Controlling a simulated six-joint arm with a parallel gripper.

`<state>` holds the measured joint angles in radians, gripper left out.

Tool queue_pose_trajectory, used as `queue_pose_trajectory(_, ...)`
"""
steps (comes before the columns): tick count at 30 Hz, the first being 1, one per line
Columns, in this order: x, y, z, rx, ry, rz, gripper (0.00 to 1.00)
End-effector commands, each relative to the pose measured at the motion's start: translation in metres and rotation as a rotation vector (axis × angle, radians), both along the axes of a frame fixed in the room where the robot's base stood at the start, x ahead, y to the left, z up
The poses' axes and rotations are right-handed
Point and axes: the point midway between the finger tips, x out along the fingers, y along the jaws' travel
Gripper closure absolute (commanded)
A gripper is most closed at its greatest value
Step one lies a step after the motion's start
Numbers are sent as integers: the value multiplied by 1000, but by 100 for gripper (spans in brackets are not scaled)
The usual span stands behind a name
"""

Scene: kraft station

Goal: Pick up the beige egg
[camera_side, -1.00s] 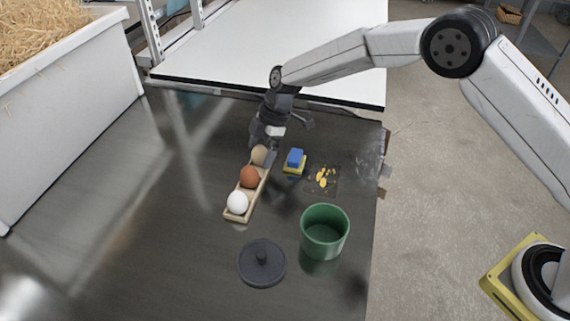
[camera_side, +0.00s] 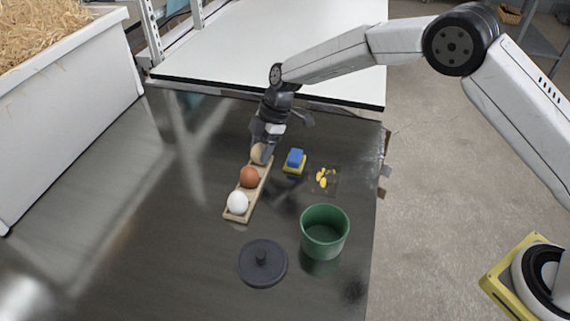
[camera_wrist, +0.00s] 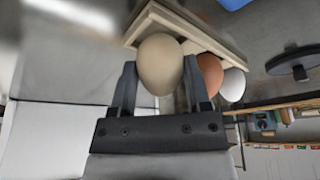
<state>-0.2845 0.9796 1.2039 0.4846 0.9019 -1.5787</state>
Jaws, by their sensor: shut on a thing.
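The beige egg (camera_side: 258,153) is at the far end of a wooden egg holder (camera_side: 247,206). My gripper (camera_side: 263,154) is shut on the egg, coming down from above and behind. In the wrist view the beige egg (camera_wrist: 160,64) sits between the two dark fingers of my gripper (camera_wrist: 161,82). A brown egg (camera_side: 249,177) and a white egg (camera_side: 238,202) sit in the holder toward the near end. The underside of the beige egg is hidden, so I cannot tell if it still touches the holder.
A blue and yellow sponge (camera_side: 295,161) and some yellow bits (camera_side: 322,178) lie right of the holder. A green pot (camera_side: 325,231) and a dark lid (camera_side: 262,263) stand nearer. A straw-filled white bin (camera_side: 65,110) is at left. The table's left part is clear.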

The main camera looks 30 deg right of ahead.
Motion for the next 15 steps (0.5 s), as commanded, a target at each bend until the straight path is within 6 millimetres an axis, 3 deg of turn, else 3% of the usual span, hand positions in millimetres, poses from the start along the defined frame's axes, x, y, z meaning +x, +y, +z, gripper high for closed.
queue_pose_trajectory(7,0,0,27,2,-3,1,62)
queue_pose_trajectory(15,-20,-7,52,2,-1,1,62)
